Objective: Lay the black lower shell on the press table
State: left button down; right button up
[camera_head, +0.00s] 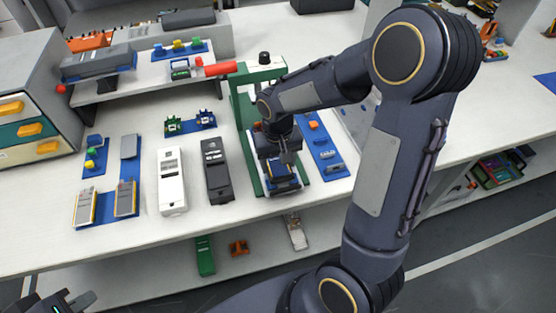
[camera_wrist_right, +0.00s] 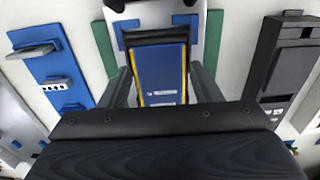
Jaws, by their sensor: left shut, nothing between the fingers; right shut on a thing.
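My right gripper (camera_head: 280,165) points down over the green press (camera_head: 237,93). It is shut on a dark-rimmed piece with a blue, yellow-edged face (camera_wrist_right: 162,72), which looks like the black lower shell with something blue in it. This piece also shows under the gripper in the head view (camera_head: 283,186). In the right wrist view it sits between the fingers, over the pale press table (camera_wrist_right: 180,8) with green strips at the sides. Whether it touches the table I cannot tell. My left gripper (camera_head: 65,302) is shut and empty at the bottom left corner.
A black shell-shaped part (camera_head: 217,170) and a white one (camera_head: 171,180) lie left of the press. A blue mat with small parts (camera_head: 335,173) lies close on its right. A red cylinder (camera_head: 220,68) sticks out behind. Further left are blue trays (camera_head: 128,180).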

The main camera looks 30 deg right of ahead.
jog(key=shift+f+b, duration=0.35)
jog(key=shift+f, duration=0.15)
jog(key=o, duration=1.1)
jog(key=shift+r, duration=0.1)
jog(key=shift+r+p, duration=0.3)
jog(key=shift+r, duration=3.55)
